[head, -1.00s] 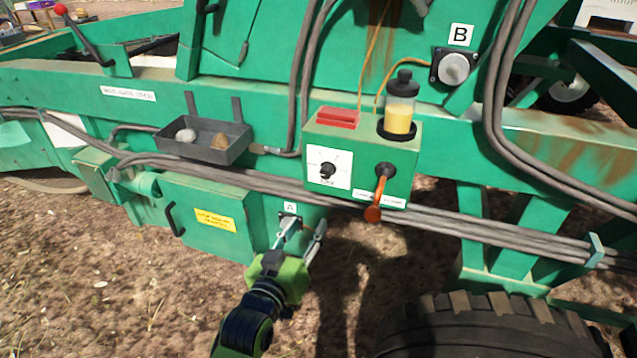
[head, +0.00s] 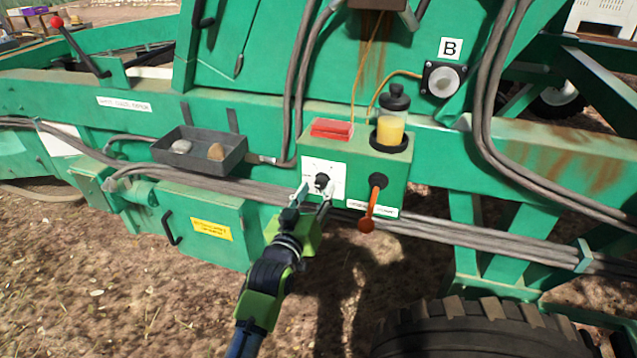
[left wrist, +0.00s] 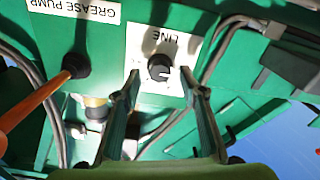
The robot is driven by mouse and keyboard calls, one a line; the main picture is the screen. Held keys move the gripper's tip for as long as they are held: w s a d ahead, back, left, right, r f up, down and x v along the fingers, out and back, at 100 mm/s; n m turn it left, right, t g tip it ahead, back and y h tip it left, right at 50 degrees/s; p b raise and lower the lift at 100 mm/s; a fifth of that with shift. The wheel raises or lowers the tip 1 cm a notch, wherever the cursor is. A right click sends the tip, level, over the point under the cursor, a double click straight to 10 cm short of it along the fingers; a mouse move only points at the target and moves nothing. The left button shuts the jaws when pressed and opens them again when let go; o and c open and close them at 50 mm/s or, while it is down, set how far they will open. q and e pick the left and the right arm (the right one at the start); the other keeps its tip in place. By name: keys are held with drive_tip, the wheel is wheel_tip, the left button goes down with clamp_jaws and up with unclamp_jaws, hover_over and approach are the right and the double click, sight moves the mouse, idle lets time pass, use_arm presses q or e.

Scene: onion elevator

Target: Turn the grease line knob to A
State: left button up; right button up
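The grease line knob (head: 322,180) is a small black knob on a white plate (head: 337,178) at the left of the green pump box. In the left wrist view the knob (left wrist: 160,67) shows ahead of the fingertips, below the word LINE. My left gripper (head: 316,190) is open in front of the knob. In the left wrist view the fingers of my left gripper (left wrist: 162,82) are spread, one on each side of the knob. I cannot tell whether they touch it. The plate's setting marks are too small to read. My right gripper is not in view.
An orange pump lever (head: 371,208) hangs right of the plate. A yellow grease reservoir (head: 391,122) and a red block (head: 332,128) sit on the box top. A grey tray (head: 238,150) with two stones is at the left. Cables (head: 440,231) run below the box.

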use_arm(q)
drive_tip(key=shift+x, duration=1.15)
clamp_jaws()
drive_tip(key=shift+m, duration=0.3)
drive_tip(key=m, duration=0.2)
drive_tip(key=shift+m+p, duration=0.3)
drive_tip(key=shift+p, duration=0.1)
drive_tip(key=m, duration=0.2)
drive_tip(key=shift+m, duration=0.4)
drive_tip(key=m, duration=0.5)
drive_tip(key=shift+d+m, duration=0.15)
drive_tip(key=shift+m, duration=0.15)
